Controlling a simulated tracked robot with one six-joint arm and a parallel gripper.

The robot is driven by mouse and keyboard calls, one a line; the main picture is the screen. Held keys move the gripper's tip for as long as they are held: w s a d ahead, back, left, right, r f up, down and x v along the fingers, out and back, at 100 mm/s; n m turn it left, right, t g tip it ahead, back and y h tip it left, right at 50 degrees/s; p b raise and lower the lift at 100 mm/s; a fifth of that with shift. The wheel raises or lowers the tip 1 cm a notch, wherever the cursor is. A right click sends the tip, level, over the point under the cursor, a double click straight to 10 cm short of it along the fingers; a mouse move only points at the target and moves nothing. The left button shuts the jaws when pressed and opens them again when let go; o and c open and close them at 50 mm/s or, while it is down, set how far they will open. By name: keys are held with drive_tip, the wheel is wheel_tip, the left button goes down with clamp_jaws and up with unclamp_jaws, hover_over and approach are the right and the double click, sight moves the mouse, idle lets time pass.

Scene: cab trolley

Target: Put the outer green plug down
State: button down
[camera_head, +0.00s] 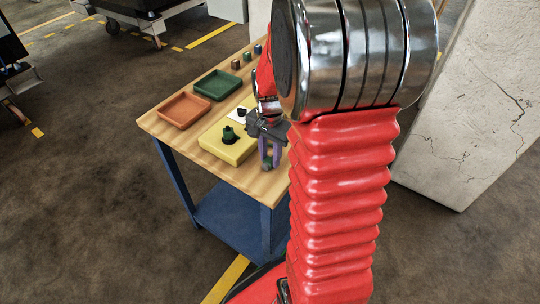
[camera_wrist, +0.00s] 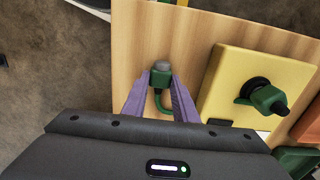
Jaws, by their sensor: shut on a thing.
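My gripper (camera_head: 269,160) has purple fingers and is shut on a green plug, which I take for the outer green plug (camera_wrist: 160,77). The plug has a grey rounded end, and a green curved piece shows between the fingers. In the wrist view my gripper (camera_wrist: 160,85) holds it over bare wood, left of the yellow block (camera_wrist: 222,82). I cannot tell whether the plug touches the tabletop. Another green plug (camera_wrist: 264,98) sits in a dark round socket on the yellow block; it also shows in the head view (camera_head: 229,133).
The wooden trolley top (camera_head: 165,122) bears an orange tray (camera_head: 186,110), a green tray (camera_head: 218,85) and small cylinders (camera_head: 247,57) at the back. A white card (camera_head: 233,115) with a black mark lies behind the yellow block. A concrete pillar (camera_head: 480,110) stands right. My red arm hides the trolley's right side.

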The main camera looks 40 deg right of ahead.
sight(270, 159)
drive_tip(key=shift+f, duration=0.1)
drive_tip(key=c, duration=1.4)
unclamp_jaws()
drive_tip(key=shift+c, duration=0.2)
wheel_tip(270, 159, up, 12)
drive_tip(key=s+a+r+n+t, duration=0.2)
drive_tip(key=s+a+n, duration=0.4)
drive_tip(key=a, duration=0.3)
drive_tip(key=s+a+r+n+t, duration=0.3)
drive_tip(key=s+a+r+n, duration=0.1)
drive_tip(key=a+n, duration=0.4)
drive_tip(key=shift+s+a+r+t, duration=0.15)
drive_tip(key=shift+s+a+t, duration=0.15)
drive_tip(key=shift+s+a, duration=0.7)
